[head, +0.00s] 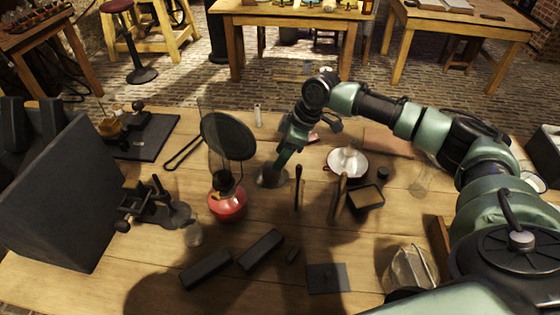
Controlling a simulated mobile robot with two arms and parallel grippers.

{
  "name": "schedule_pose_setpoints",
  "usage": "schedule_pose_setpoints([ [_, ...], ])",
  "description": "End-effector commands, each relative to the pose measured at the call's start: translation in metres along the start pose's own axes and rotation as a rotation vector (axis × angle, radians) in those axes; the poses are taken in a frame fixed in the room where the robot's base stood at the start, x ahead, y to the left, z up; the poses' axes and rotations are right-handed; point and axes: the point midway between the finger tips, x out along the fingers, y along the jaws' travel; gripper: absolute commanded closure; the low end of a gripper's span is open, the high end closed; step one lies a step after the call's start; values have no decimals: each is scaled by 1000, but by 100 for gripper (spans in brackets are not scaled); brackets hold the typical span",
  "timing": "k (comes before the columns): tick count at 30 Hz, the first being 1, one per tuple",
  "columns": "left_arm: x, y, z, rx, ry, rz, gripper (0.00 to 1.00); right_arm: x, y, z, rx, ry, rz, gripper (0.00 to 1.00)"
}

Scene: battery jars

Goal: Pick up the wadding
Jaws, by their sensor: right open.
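My right arm reaches in from the right, and its gripper (273,172) points down over the middle of the wooden table. It is open. A small greyish round thing (268,183) lies at its fingertips, partly hidden by them; I cannot tell whether they touch it. I cannot pick out the wadding for sure. A pale lump (347,156) in a white dish (348,173), right of the gripper, is another soft-looking thing. My left gripper is not in view.
A red-based lamp (227,204) and a dark round-headed tool (229,135) stand left of the gripper. Upright rods (298,188) and a dark square box (366,198) are to its right. Dark blocks (206,269) lie in front. A large grey box (65,195) fills the left.

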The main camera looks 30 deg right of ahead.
Motion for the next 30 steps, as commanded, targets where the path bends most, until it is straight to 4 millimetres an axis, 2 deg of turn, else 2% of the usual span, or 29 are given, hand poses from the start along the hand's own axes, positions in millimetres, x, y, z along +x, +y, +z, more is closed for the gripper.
schedule_pose_setpoints([
  [8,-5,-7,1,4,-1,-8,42,29,0,0,0,-1,-3,51],
  [16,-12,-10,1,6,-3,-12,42,68,2,2,0,-1,-3,51],
  [20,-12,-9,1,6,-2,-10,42,76,2,2,0,-2,-2,51],
  [26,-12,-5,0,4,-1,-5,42,77,2,2,0,-1,-1,51],
  [29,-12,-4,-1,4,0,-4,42,77,2,2,0,-1,-1,76],
  [30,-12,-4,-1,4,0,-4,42,77,2,2,0,-1,-1,87],
])
